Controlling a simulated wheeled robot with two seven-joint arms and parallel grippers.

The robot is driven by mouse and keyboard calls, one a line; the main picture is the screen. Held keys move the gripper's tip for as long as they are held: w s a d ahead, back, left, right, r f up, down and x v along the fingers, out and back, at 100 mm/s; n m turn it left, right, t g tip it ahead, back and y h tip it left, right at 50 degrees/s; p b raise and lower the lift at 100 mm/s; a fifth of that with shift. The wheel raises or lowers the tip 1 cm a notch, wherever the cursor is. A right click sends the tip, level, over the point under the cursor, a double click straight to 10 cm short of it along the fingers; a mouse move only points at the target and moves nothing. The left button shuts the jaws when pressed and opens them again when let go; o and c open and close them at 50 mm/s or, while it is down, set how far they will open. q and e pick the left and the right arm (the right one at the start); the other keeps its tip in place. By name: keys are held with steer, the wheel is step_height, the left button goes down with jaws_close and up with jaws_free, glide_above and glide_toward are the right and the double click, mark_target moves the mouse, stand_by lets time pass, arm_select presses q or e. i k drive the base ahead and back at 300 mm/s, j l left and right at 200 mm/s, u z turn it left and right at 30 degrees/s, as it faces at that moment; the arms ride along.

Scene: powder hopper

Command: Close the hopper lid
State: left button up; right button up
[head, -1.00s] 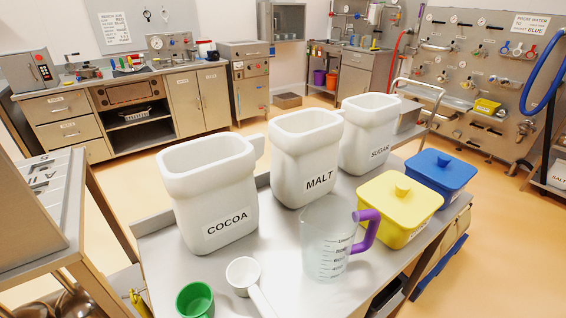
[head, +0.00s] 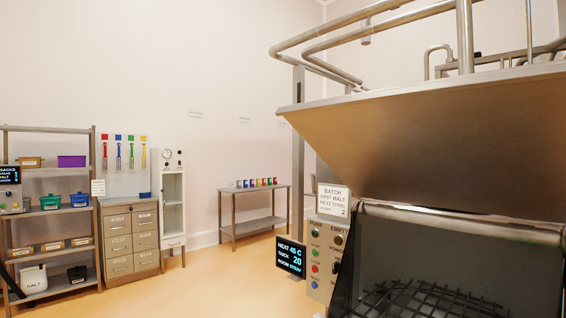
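The powder hopper stands at the right in the head view, close to me and cut off by the right and lower edges. A large sloped steel panel (head: 420,135) juts out over it; I cannot tell if this is the lid or part of the body. Below it a round steel bar (head: 460,222) runs across a dark opening. A black grid (head: 425,298) lies low inside the opening, so the opening is uncovered there. Neither of my grippers is in view.
A control panel with coloured buttons (head: 322,262), a batch sign (head: 333,200) and a dark display (head: 290,258) stand at the hopper's left side. A shelf rack (head: 50,131), drawers (head: 130,240) and a small table (head: 254,190) line the far wall. Open floor (head: 210,285) lies at left.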

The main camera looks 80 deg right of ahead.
mark_target(493, 143)
steer(key=k+l+z, duration=0.35)
steer(key=k+l, duration=0.2)
steer(key=k+l+z, duration=0.35)
steer(key=l, duration=0.35)
steer(key=k+l+z, duration=0.4)
steer(key=l, duration=0.4)
steer(key=k, duration=0.05)
